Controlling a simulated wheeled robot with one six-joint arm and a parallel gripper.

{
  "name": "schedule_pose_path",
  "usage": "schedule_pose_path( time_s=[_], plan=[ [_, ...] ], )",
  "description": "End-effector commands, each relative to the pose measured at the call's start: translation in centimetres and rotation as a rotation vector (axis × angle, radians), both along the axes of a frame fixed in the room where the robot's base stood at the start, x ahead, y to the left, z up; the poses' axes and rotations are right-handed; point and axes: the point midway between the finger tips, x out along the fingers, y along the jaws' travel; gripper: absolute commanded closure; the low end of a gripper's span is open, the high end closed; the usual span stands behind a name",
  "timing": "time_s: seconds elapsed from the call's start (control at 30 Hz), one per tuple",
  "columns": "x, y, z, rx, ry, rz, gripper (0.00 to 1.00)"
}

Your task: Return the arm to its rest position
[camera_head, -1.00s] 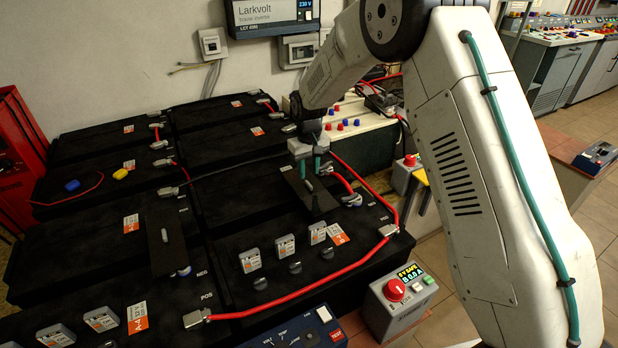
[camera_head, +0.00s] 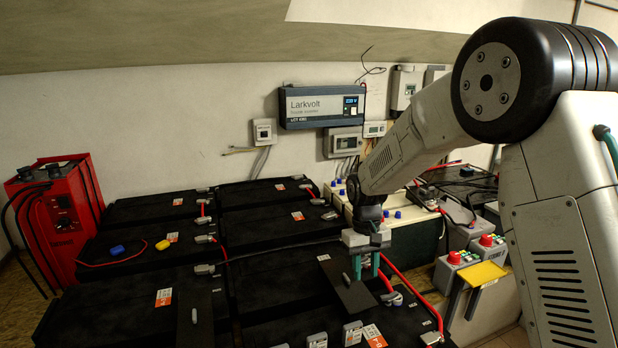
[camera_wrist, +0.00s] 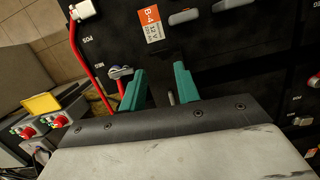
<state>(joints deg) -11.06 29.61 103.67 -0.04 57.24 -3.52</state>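My gripper (camera_head: 366,268) hangs at the end of my arm, over the front right of the black battery bank. Its two teal fingers (camera_wrist: 160,88) are apart in the wrist view, with no object clearly held between them. A dark flat plate (camera_head: 338,296) with a small upright grey peg (camera_head: 347,279) lies just left of and below the fingers in the head view. A short grey peg (camera_wrist: 171,98) also shows between the fingers in the wrist view. I cannot tell whether the fingers touch anything.
Black batteries (camera_head: 275,225) fill the lower middle. A red cable (camera_head: 410,285) runs close right of my gripper. A yellow panel (camera_head: 482,274) and boxes with red buttons (camera_head: 456,257) stand further right. A red cabinet (camera_head: 62,215) stands at left, and an inverter (camera_head: 322,106) hangs on the wall.

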Motion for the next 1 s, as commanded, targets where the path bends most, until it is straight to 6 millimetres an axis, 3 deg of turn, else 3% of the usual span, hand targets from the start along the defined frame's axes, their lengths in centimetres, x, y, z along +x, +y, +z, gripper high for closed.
schedule_pose_path(
  time_s=[0.3, 0.5, 0.8, 1.0],
  plan=[
    [-11.7, -4.4, 9.6, -0.010, 0.016, -0.078, 0.68],
    [-19.4, -6.7, 13.8, -0.008, -0.009, -0.126, 0.68],
    [-30.0, -9.2, 16.8, 0.001, -0.096, -0.195, 0.68],
    [-34.5, -10.1, 17.6, 0.013, -0.195, -0.230, 0.68]
  ],
)
